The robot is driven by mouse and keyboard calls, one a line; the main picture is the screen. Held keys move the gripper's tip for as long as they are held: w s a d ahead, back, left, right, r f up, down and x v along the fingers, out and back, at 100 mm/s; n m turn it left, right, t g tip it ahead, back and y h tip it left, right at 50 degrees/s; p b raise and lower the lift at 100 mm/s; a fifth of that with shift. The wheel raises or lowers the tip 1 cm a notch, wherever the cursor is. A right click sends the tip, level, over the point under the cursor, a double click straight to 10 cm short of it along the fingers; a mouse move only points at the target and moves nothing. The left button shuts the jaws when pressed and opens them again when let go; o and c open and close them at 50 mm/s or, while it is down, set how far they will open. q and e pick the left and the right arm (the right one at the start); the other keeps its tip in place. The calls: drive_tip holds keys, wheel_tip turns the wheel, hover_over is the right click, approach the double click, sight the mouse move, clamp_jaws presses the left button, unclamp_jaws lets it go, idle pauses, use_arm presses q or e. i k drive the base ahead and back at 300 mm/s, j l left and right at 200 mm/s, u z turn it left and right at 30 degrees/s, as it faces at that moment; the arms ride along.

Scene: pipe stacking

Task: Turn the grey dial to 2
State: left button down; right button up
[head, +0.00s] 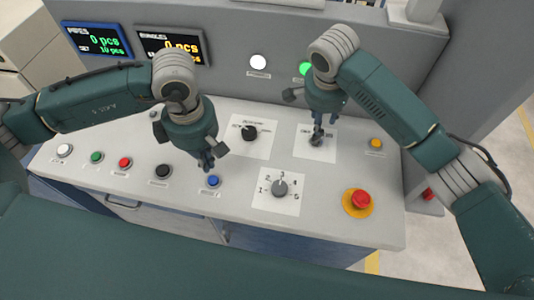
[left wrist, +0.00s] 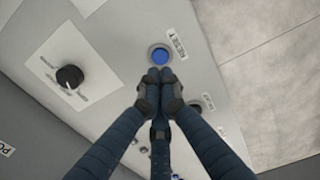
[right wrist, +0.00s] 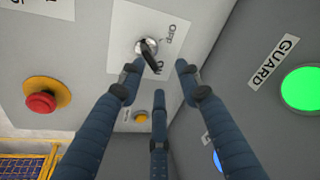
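The grey dial (head: 280,188) sits on a white card numbered 1 to 5, at the front middle of the console in the head view. Its pointer is too small to read surely. The dial itself does not show in either wrist view. My left gripper (head: 208,166) is left of the dial, above the panel near the blue button (head: 213,181); its fingers are together and hold nothing in the left wrist view (left wrist: 160,76). My right gripper (head: 317,133) is behind and right of the dial, with its fingers spread near the OFF/ON key switch (right wrist: 150,52).
A black knob (head: 250,133) on a card stands behind the dial. A red mushroom button (head: 361,199) on a yellow base is to its right. White, green, red and black buttons line the left front. A green light (right wrist: 303,88) glows on the upright panel.

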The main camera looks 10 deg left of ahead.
sight(279, 188)
drive_tip(key=k, duration=1.5)
